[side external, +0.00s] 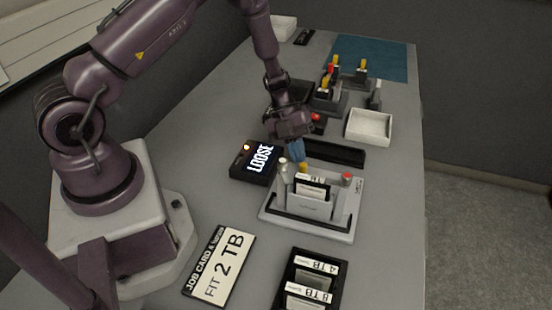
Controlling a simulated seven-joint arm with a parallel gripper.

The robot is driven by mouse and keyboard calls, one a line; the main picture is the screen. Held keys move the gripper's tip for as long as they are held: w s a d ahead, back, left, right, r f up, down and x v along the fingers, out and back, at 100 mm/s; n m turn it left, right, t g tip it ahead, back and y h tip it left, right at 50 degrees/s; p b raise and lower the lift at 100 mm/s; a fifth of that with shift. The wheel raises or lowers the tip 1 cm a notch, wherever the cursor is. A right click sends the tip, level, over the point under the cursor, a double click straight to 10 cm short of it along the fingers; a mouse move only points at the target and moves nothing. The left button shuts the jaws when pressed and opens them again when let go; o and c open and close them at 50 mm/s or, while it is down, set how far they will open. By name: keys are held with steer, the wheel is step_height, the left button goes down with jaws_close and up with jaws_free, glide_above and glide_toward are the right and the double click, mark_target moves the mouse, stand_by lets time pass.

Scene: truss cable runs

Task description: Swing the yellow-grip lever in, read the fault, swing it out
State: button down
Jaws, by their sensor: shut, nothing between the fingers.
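The yellow grip (303,168) of a lever shows at the back of a light grey fixture (342,236), just behind an upright labelled cartridge (313,203). The rest of that lever is hidden. My gripper (299,158) points down with its blue fingers shut and empty, right at or just above the yellow grip; I cannot tell whether they touch. A dark readout box (240,170) left of the fixture shows "LOOSE" in white, with a small orange light lit. A red-topped post (347,178) stands at the fixture's right and a pale post (283,174) at its left.
A job card (218,268) reading "FIT 2 TB" lies at the front left. A black tray (337,292) holds cartridges marked 4 TB and 8 TB. Behind stand a long black tray (345,154), a white tray (368,127), yellow-topped items (362,68) and a blue mat (385,55).

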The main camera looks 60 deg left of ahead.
steer(key=shift+w+d+m+g, duration=0.2)
steer(key=shift+m+g, duration=0.15)
steer(key=shift+m, duration=0.25)
steer(key=shift+w+d+m+g, duration=0.2)
steer(key=shift+m+g, duration=0.15)
steer(key=shift+m, duration=0.25)
steer(key=shift+s+d, duration=0.4)
steer(key=shift+s, duration=0.4)
steer(key=shift+w, duration=0.1)
steer(key=w+a+r, duration=0.3)
steer(key=a+r, duration=0.1)
steer(key=r, duration=0.4)
steer(key=shift+w+a, duration=0.3)
steer(key=shift+a, duration=0.1)
